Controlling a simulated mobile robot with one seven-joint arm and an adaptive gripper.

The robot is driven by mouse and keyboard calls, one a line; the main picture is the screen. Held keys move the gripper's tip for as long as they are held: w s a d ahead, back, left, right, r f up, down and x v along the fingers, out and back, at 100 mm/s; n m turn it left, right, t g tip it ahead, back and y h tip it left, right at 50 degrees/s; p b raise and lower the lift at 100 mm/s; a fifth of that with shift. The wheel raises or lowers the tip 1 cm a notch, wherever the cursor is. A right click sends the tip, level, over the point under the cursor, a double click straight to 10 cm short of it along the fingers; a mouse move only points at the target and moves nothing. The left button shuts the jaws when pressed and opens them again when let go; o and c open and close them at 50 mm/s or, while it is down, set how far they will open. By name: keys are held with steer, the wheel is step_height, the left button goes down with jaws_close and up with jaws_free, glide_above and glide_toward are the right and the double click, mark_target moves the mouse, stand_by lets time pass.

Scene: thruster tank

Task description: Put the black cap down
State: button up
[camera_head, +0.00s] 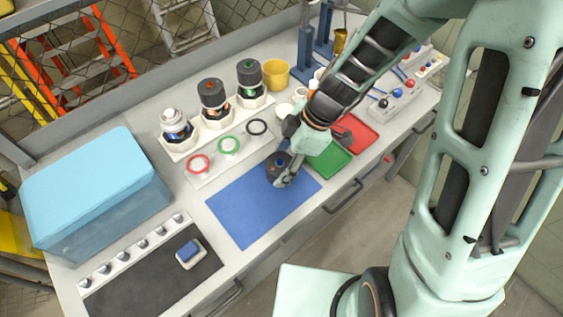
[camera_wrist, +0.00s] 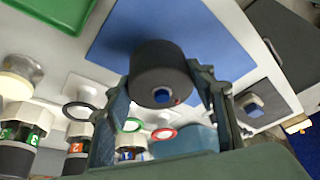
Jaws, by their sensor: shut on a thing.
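The black cap (camera_head: 274,172) is a short dark cylinder with a blue spot on the face toward my gripper. It is at the upper right part of the blue mat (camera_head: 245,209). My gripper (camera_head: 285,170) is shut on the cap. In the wrist view the cap (camera_wrist: 158,62) sits between the two fingers, with the blue mat (camera_wrist: 218,48) behind it. I cannot tell whether the cap touches the mat or hangs just above it.
Three canisters stand in white holders at the back, two with dark caps (camera_head: 211,92). Red, green and black rings (camera_head: 229,145) lie before them. Green (camera_head: 332,161) and red trays lie to the right, a blue box (camera_head: 95,190) left. The mat's lower left is clear.

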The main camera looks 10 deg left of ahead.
steer(key=shift+f+b, duration=0.6)
steer(key=shift+b, duration=0.45)
steer(key=o, duration=1.1)
steer(key=shift+r, duration=0.15)
steer(key=r+p, duration=0.1)
steer(key=p, duration=0.2)
steer(key=shift+r, duration=0.35)
steer(key=b+v, duration=0.1)
steer(key=v, duration=1)
steer(key=shift+w+d+r, duration=0.1)
steer(key=shift+d, duration=0.1)
steer(key=shift+w, duration=0.1)
